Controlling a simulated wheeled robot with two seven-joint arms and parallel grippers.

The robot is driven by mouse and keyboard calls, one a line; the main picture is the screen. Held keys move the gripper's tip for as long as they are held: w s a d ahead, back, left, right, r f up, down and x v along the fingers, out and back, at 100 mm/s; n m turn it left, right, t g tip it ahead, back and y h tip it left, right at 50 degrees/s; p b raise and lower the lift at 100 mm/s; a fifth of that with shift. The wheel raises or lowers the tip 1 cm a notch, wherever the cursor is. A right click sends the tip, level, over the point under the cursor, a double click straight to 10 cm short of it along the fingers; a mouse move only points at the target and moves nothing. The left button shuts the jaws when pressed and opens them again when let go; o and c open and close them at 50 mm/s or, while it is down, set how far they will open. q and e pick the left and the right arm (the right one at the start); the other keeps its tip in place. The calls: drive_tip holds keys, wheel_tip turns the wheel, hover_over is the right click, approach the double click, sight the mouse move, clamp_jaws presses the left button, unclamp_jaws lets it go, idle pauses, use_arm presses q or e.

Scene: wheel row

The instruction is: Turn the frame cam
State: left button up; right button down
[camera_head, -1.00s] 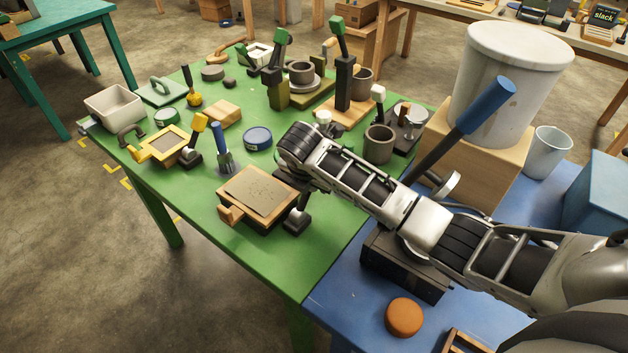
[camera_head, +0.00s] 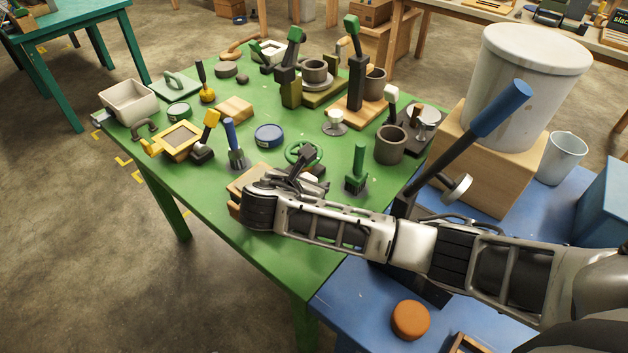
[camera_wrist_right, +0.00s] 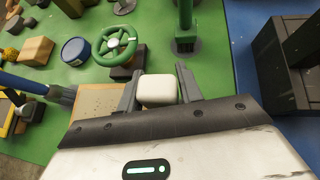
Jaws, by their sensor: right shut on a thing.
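My right gripper (camera_wrist_right: 160,80) is shut on a small white rounded block (camera_wrist_right: 157,91) in the right wrist view. It looks like the knob of the frame's cam, but the lever below it is hidden. The wooden frame with a grey-brown panel (camera_wrist_right: 97,100) lies just left of the fingers. Only a corner of this frame (camera_head: 254,178) shows in the head view, behind my right wrist. My left gripper is not in view.
A green handwheel (camera_head: 304,152) and a green upright handle (camera_head: 357,172) stand close beyond my wrist. A blue-handled brush (camera_head: 235,145) and blue tin (camera_head: 269,135) are left. A yellow frame (camera_head: 180,141) lies farther left. A blue-handled lever (camera_head: 500,110) rises above my forearm.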

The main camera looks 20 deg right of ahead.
drive_tip(key=shift+a, duration=0.1)
idle(0.3)
drive_tip(key=c, duration=0.9)
unclamp_jaws()
drive_tip(key=shift+c, duration=0.2)
drive_tip(key=v, duration=1.6)
drive_tip(key=shift+f, duration=0.1)
